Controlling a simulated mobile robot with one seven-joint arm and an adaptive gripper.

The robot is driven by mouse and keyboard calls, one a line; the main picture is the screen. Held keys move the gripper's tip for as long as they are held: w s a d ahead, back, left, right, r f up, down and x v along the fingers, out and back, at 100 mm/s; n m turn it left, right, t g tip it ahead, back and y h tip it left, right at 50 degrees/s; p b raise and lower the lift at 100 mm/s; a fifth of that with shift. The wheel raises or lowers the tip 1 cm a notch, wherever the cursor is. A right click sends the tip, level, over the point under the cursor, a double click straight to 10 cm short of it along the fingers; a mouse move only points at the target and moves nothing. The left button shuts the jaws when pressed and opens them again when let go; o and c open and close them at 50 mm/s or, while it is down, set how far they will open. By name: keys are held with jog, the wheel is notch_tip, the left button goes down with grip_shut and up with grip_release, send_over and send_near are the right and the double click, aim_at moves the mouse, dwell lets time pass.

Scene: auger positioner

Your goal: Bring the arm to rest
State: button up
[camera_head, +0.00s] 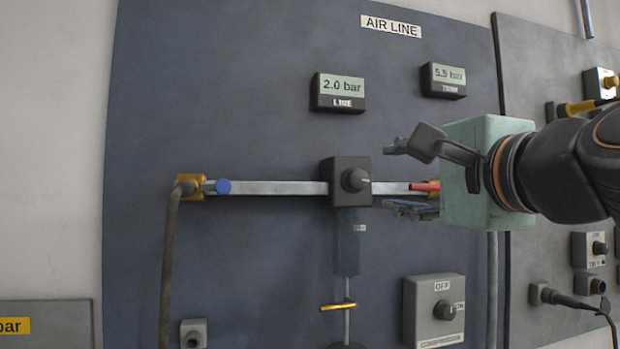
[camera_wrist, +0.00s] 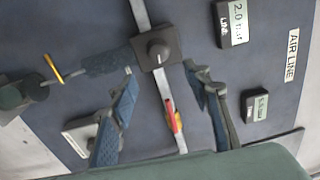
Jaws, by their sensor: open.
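My gripper (camera_head: 393,178) is open and empty in front of the blue-grey air line panel (camera_head: 260,110). Its fingers point left, one above and one below the metal air line. In the wrist view my gripper (camera_wrist: 158,72) shows one finger on each side of the line. A red handle (camera_head: 424,187) on the line lies between the fingers in the picture, and also in the wrist view (camera_wrist: 173,118). I see no contact with it. A black regulator block with a knob (camera_head: 354,180) is just beyond the fingertips; it also shows in the wrist view (camera_wrist: 158,52).
The LINE display (camera_head: 340,92) reads 2.0 bar and the TRIM display (camera_head: 443,79) reads 5.5 bar. A compressor switch box (camera_head: 434,311) is below my gripper. Another panel with knobs and a cable (camera_head: 575,300) is at right.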

jog(key=shift+f, duration=0.1)
dwell(0.4)
jog(key=a+f+n+g, duration=0.2)
jog(key=f+n+g, duration=0.15)
jog(key=f, duration=0.75)
jog(key=a+f+n+g, duration=0.2)
jog(key=a+f+n, duration=0.15)
jog(key=f, duration=0.75)
jog(key=s+d+f+n+g+h, duration=0.15)
jog(key=s+f+n+g, duration=0.35)
jog(key=f, duration=0.6)
jog(key=s+d+f+n+g+h, duration=0.15)
jog(key=s+f+n, duration=0.35)
jog(key=f, duration=0.6)
notch_tip(320, 180, up, 28)
jog(key=s+m+p, duration=0.1)
jog(key=p, duration=2.7)
jog(key=shift+s+f+h, duration=0.2)
jog(key=shift+f+h, duration=0.05)
jog(key=shift+h, duration=0.05)
